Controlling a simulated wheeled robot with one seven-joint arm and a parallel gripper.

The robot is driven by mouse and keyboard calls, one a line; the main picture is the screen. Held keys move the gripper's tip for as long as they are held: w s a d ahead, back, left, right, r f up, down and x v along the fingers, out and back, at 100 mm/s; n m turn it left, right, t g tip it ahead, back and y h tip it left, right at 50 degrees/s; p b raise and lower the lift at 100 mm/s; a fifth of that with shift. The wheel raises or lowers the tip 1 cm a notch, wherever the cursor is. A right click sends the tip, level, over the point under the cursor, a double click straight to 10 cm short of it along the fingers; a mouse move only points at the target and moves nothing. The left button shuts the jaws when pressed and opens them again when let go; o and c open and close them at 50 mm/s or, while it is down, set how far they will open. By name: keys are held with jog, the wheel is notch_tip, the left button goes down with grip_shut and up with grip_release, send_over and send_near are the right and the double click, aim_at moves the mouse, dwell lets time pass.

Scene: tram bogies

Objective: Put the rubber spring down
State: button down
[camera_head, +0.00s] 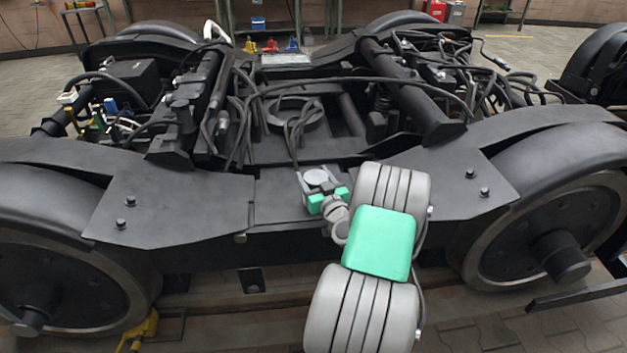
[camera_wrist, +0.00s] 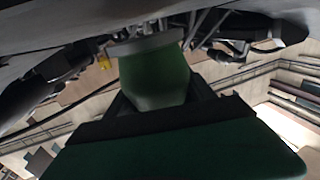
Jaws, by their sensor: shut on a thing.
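The rubber spring (camera_wrist: 155,78) shows in the wrist view as a green, barrel-shaped body with a grey metal end plate. The dark jaws of my gripper (camera_wrist: 160,97) are shut on it from both sides. In the head view, a round grey plate (camera_head: 317,177), apparently the spring's, shows at my gripper (camera_head: 320,190). There it is over the middle of the near side beam of the tram bogie (camera_head: 290,200). Whether the spring touches the beam cannot be told. My gripper and arm hide part of the beam and much of the spring.
Cables (camera_head: 295,130) and pipes crowd the bogie's middle behind my gripper. Large wheels stand at the left (camera_head: 60,270) and right (camera_head: 550,235). Bolts stick up from the side plates. A yellow item (camera_head: 143,330) is on the floor at front left.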

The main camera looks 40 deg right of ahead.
jog(key=s+r, duration=0.1)
jog(key=r, duration=0.1)
jog(key=s+r+p, duration=0.1)
jog(key=s+r, duration=0.1)
jog(key=r, duration=0.1)
jog(key=s+r+p, duration=0.1)
jog(key=s+r, duration=0.1)
jog(key=r, duration=0.1)
jog(key=shift+d, duration=0.15)
jog(key=s+r+p, duration=0.2)
jog(key=s+r, duration=0.1)
jog(key=s, duration=0.6)
notch_tip(320, 180, down, 5)
jog(key=s+a+m+h, duration=0.1)
jog(key=a+h, duration=0.1)
jog(key=w+a+r+n+y, duration=0.35)
jog(key=a+r, duration=0.25)
jog(key=a, duration=0.6)
jog(key=w+a+r+n+y, duration=0.2)
jog(key=w+a+r+y, duration=0.35)
jog(key=a, duration=0.55)
jog(key=w+a+r+n+y, duration=0.35)
jog(key=a+r, duration=0.35)
jog(key=a, duration=0.5)
notch_tip(320, 180, up, 15)
jog(key=w+p, duration=0.2)
jog(key=p, duration=2.6)
jog(key=shift+w+f+m, duration=0.15)
jog(key=shift+m, duration=0.15)
